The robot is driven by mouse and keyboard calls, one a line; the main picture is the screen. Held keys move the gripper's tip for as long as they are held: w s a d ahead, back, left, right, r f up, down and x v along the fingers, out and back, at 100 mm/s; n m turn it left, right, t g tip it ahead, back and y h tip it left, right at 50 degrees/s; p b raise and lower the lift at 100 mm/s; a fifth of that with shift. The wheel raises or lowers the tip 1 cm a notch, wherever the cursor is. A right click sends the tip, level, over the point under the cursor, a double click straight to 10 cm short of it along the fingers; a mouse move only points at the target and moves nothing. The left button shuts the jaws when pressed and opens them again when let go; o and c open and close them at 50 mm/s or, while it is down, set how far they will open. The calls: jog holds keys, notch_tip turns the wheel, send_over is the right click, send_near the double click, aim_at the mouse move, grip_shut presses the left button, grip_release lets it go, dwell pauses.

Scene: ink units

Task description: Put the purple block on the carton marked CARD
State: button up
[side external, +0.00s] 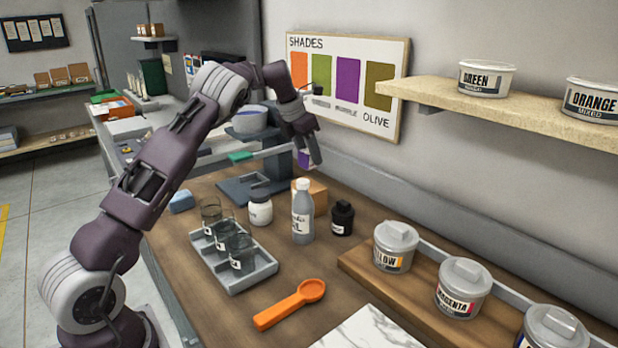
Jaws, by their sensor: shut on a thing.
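My gripper (308,158) is at the end of my arm, near the wall at the back of the bench. It is shut on the purple block (303,157), of which only a small part shows between the fingers. A tan carton (318,192) stands on the bench below the block, partly hidden by the grey bottle. I cannot read any marking on the carton. The block looks to be above the carton; the picture does not settle whether they touch.
A grey bottle (302,215), white jar (260,212) and black jar (342,218) stand in front of the carton. A grey rack (248,279) holds several beakers. An orange scoop (290,304) lies nearer. Lidded tubs (396,248) stand right, and a stand (243,186) behind left.

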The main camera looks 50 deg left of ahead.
notch_tip(320, 180, down, 6)
jog(key=shift+r, duration=0.25)
jog(key=shift+f, duration=0.15)
jog(key=o, duration=1.4)
jog(key=shift+c, duration=0.2)
